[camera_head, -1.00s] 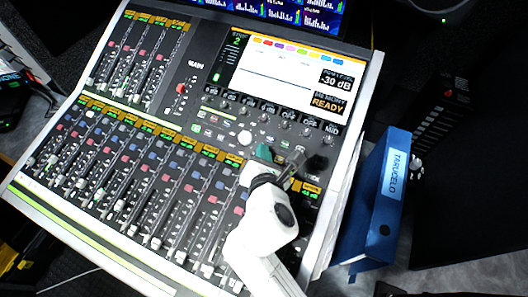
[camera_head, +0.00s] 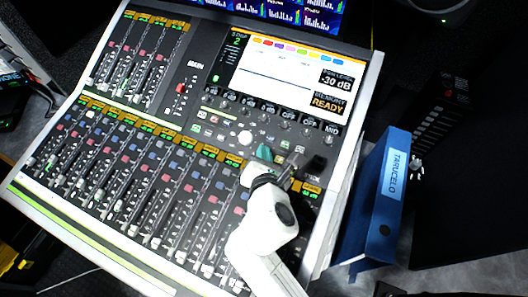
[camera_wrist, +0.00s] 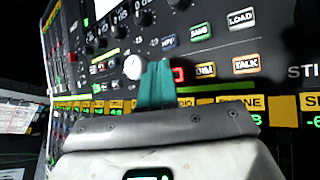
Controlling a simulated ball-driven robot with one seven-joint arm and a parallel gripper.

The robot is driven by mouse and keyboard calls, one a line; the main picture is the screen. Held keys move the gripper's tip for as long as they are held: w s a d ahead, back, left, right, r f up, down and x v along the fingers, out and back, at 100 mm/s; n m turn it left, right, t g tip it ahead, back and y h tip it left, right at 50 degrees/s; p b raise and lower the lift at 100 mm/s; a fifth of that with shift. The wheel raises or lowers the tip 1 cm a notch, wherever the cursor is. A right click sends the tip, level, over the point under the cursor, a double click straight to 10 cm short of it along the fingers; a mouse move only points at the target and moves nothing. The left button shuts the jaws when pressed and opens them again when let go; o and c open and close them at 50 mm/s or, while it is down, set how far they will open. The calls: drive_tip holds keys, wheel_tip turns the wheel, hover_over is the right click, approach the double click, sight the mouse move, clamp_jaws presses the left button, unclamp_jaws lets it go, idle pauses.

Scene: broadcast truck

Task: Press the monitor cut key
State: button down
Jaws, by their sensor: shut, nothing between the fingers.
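The mixing console (camera_head: 335,190) fills the middle of the head view. My gripper (camera_head: 264,152) is over its key block, below the row of knobs. In the wrist view my gripper (camera_wrist: 158,83) has its green fingertips shut together with nothing between them. Right behind the fingertips is a red-lit key (camera_wrist: 179,75). Its label is partly hidden, so I cannot read it as the cut key. I cannot tell whether the fingertips touch a key.
A white round knob (camera_wrist: 134,67) stands close left of the fingertips. Lit keys, including LOAD (camera_wrist: 241,19), sit above. Faders (camera_head: 120,190) lie to the left in the head view. A blue binder (camera_head: 372,215) stands right of the console.

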drive_tip(key=shift+w+d+f, duration=0.1)
drive_tip(key=shift+w+f, duration=0.1)
drive_tip(key=shift+f, duration=0.2)
idle(0.7)
drive_tip(key=shift+r, duration=0.15)
drive_tip(key=shift+s+r+p, duration=0.35)
drive_tip(key=shift+r+p, duration=0.35)
drive_tip(key=shift+p, duration=0.25)
drive_tip(key=shift+r, duration=0.1)
drive_tip(key=r+p, duration=0.1)
drive_tip(key=p, duration=0.1)
drive_tip(key=s+r+p, duration=0.1)
drive_tip(key=r+p, duration=0.1)
drive_tip(key=s+a+r+p, duration=0.1)
drive_tip(key=r, duration=0.1)
drive_tip(key=shift+s+r+p, duration=0.1)
drive_tip(key=shift+r+p, duration=0.1)
drive_tip(key=shift+p, duration=0.2)
drive_tip(key=shift+a, duration=0.15)
